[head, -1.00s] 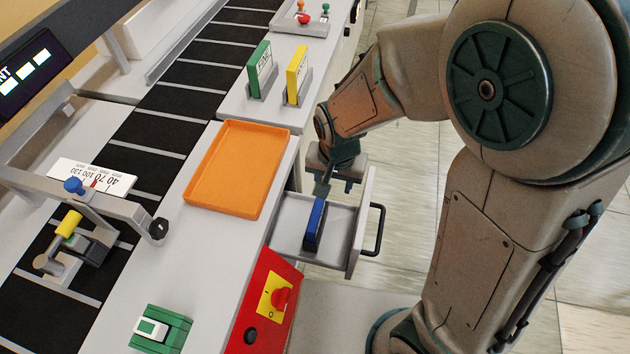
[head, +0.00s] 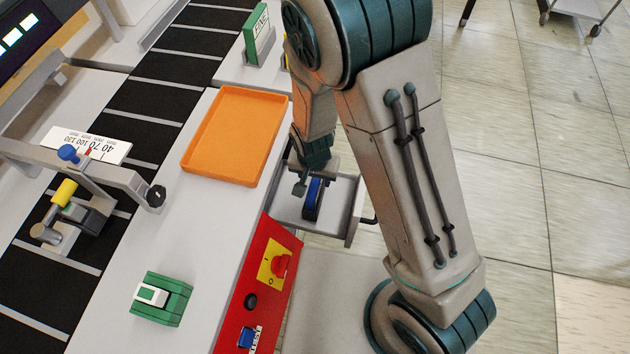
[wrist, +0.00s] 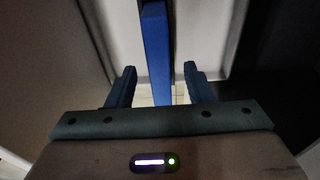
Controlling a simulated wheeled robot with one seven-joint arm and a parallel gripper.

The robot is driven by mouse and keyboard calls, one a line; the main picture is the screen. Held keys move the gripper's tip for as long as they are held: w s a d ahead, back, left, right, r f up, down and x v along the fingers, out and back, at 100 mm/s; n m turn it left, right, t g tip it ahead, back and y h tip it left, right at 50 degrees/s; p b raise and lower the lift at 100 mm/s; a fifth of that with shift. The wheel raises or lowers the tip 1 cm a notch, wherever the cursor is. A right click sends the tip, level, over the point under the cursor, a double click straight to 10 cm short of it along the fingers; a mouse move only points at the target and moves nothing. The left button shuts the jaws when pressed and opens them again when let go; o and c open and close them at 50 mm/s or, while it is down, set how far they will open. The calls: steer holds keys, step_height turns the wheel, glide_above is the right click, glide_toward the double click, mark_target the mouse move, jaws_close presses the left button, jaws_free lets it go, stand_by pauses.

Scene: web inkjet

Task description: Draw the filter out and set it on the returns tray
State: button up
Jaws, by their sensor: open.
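A thin blue block (head: 313,200), which I take to be the filter, stands on edge in an open grey drawer (head: 339,218). My gripper (head: 301,188) is over the drawer, close to the block's far end. In the wrist view the blue block (wrist: 156,50) lies between the two open fingers of my gripper (wrist: 158,82), with a gap on each side. Nothing is gripped. An empty orange tray (head: 203,168), probably the returns tray, lies on the grey counter to the left of the drawer.
A red panel (head: 240,317) with a red knob (head: 281,265) is in front of the drawer. A green box (head: 174,306) sits on the counter. A dark conveyor (head: 150,125) runs along the left. A green FINE card (head: 258,35) stands beyond the tray.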

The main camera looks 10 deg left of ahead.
mark_target(315, 180)
steer(key=shift+w+f, duration=0.15)
steer(key=shift+f, duration=0.7)
steer(key=shift+w+f, duration=0.1)
steer(key=shift+f, duration=0.75)
jaws_close()
steer(key=shift+r, duration=0.15)
steer(key=shift+r+p, duration=2.5)
steer(key=shift+r, duration=0.9)
